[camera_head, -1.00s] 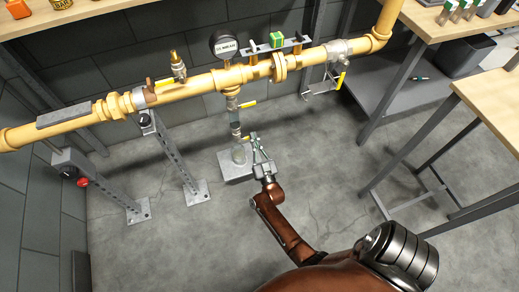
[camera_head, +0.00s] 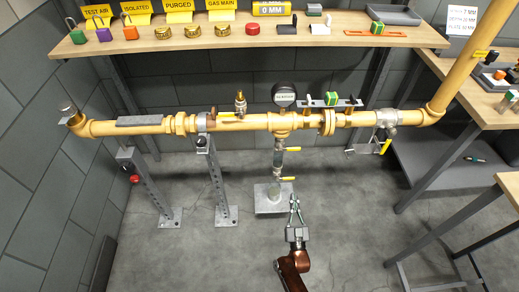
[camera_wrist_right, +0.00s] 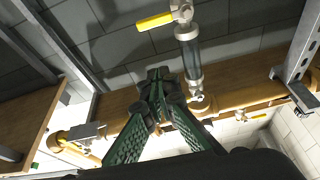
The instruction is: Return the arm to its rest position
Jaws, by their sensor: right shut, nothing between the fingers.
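My right gripper (camera_head: 294,203) is in front of the yellow pipe run (camera_head: 235,123), low over the floor and just right of the grey base plate (camera_head: 269,200). Its fingers are shut and empty. In the right wrist view the green-padded fingertips (camera_wrist_right: 157,76) meet in front of the pipe. The brown right arm (camera_head: 291,275) reaches up from the bottom edge. My left gripper is in neither view.
A drop leg with yellow-handled valves (camera_head: 279,158) hangs below the gauge (camera_head: 284,96). Grey pipe stands (camera_head: 217,185) are at left. A wooden shelf (camera_head: 225,42) with tags and fittings runs behind. Workbenches (camera_head: 480,100) stand at right. The front left floor is clear.

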